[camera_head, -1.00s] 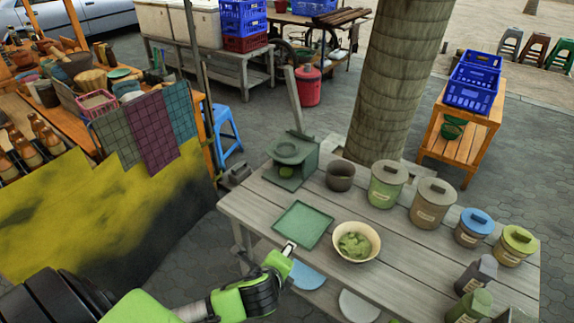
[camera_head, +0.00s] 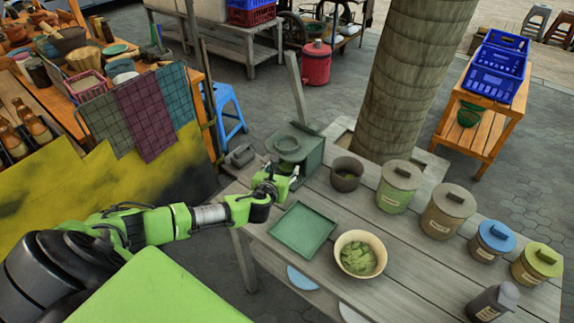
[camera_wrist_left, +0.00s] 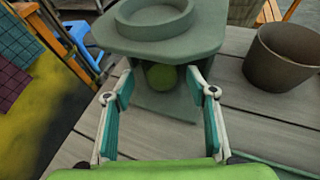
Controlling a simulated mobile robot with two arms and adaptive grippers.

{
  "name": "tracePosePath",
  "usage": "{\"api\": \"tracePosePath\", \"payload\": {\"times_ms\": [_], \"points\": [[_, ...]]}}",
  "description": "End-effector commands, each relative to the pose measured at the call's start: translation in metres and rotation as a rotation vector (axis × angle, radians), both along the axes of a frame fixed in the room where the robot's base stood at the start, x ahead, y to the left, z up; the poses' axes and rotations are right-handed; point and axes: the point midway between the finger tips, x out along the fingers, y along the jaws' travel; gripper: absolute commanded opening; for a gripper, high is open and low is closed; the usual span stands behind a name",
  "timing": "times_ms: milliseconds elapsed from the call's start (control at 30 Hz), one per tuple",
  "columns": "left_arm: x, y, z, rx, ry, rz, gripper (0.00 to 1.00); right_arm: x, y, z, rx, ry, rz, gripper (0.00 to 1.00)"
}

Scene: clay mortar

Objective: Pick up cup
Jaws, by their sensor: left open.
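A small round green item, perhaps the cup, sits in the opening under the top of a dark green press-like stand; it shows in the left wrist view (camera_wrist_left: 162,77), centred ahead between the fingers. The stand (camera_head: 304,148) is on the wooden table's far left part. My left gripper (camera_head: 291,174) is at the stand's front, open and empty, its fingers (camera_wrist_left: 160,98) on either side of the opening and apart from the green item. A dark brown cup-like pot (camera_head: 346,176) stands to the right of the stand, also in the wrist view (camera_wrist_left: 281,62). My right gripper is not visible.
A green square tray (camera_head: 301,230) and a cream bowl (camera_head: 377,238) with green contents lie nearer on the table. Several lidded canisters (camera_head: 398,186) stand to the right. A tree trunk (camera_head: 410,90) rises behind. A dark object (camera_head: 242,155) is left of the stand.

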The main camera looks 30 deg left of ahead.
Motion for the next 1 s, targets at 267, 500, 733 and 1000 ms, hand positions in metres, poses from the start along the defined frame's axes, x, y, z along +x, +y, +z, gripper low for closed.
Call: {"api": "tracePosePath", "payload": {"times_ms": [267,500,733,1000], "points": [[0.014,0.004,-0.007,-0.002,-0.001,0.001,0.52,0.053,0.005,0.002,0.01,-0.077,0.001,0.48],[0.04,0.013,-0.021,-0.001,0.0,0.003,0.52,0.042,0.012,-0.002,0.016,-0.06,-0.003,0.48],[0.053,0.017,-0.026,-0.002,-0.001,0.0,0.52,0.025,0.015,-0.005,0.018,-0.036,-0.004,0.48],[0.053,0.017,-0.026,-0.002,-0.001,0.0,0.41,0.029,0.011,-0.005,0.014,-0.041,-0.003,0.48]]}}
